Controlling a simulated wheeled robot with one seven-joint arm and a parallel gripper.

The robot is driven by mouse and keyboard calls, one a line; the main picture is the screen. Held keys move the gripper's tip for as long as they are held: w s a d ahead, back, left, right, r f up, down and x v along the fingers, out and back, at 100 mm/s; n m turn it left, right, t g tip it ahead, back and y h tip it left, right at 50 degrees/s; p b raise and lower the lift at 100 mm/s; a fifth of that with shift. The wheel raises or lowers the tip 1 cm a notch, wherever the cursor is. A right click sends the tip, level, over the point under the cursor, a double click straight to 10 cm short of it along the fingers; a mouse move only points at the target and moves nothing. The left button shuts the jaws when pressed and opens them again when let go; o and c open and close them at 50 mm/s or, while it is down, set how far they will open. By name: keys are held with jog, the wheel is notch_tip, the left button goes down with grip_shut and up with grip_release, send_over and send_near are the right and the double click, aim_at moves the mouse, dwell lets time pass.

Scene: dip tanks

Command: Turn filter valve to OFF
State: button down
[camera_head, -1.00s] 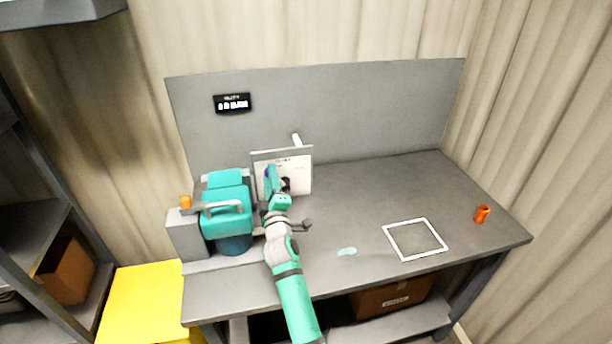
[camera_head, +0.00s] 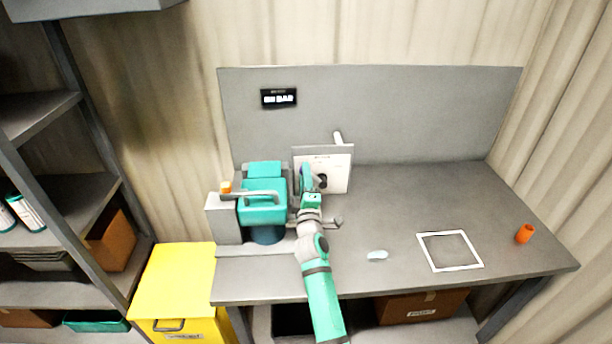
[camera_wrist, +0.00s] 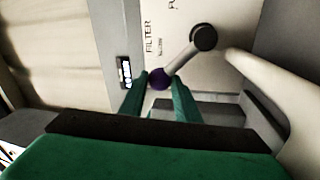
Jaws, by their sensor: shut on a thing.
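The filter valve is on a white upright panel (camera_head: 338,172) on the bench, and its "FILTER" lettering shows in the wrist view. A grey lever (camera_wrist: 182,57) runs from a dark round hub (camera_wrist: 203,38) to a purple knob (camera_wrist: 160,78). In the wrist view, the lever slants from the hub down and left. My gripper (camera_wrist: 160,88) has its two green fingers on either side of the knob and is shut on it. In the head view, my gripper (camera_head: 306,180) covers the panel's left part and hides most of the lever.
A teal machine with a handle (camera_head: 263,200) stands close left of my gripper. A small dark display (camera_head: 279,98) hangs on the back board. A white square outline (camera_head: 450,251), a pale spot (camera_head: 377,255) and an orange cup (camera_head: 524,233) lie right, with clear bench between.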

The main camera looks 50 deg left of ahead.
jog(key=c, duration=1.4)
grip_release()
jog(key=shift+a+f, duration=0.15)
jog(key=shift+o, duration=0.2)
jog(key=v, duration=1)
jog(key=shift+d, duration=0.4)
jog(key=shift+s+d, duration=0.1)
jog(key=shift+s, duration=0.1)
